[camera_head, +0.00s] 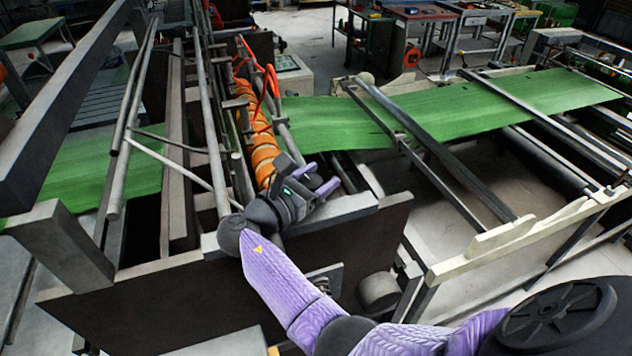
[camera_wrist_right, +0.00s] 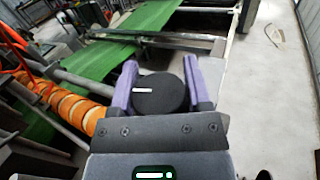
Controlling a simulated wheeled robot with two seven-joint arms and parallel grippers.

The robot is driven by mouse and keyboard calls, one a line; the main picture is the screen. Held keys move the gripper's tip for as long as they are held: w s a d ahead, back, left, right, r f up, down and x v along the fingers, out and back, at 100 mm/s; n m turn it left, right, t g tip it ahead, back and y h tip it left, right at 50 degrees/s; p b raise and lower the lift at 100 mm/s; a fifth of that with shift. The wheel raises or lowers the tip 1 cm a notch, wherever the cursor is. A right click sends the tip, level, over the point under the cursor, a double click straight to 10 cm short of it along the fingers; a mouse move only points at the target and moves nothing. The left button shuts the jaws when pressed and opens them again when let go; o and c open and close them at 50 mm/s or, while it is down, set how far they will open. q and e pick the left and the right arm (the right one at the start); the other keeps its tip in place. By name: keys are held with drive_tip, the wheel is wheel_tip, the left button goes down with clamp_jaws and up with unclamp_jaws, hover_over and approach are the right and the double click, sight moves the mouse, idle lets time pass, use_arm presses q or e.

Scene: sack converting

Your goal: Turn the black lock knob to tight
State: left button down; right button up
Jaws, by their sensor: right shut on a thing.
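The black lock knob (camera_wrist_right: 160,94) is a round black disc with a short white mark toward its left side, seen in the right wrist view. My right gripper (camera_wrist_right: 158,82) is shut on it, with one purple finger on each side of the knob. In the head view my right gripper (camera_head: 318,178) is at the near end of the machine frame, beside the orange-wrapped roller. My left gripper is not in view.
Green sack material (camera_head: 335,119) runs across the machine. An orange-wrapped roller (camera_head: 264,156) with orange hoses lies left of my right gripper. Dark frame bars (camera_head: 206,120) stand farther left. Open floor (camera_wrist_right: 275,90) shows at the right of the wrist view.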

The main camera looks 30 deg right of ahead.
sight(319, 176)
drive_tip(key=shift+s+m+g+b, duration=0.1)
drive_tip(key=shift+m+g+b, duration=0.2)
drive_tip(key=shift+m+g, duration=0.55)
drive_tip(key=o, duration=1.3)
wheel_tip(319, 176, up, 10)
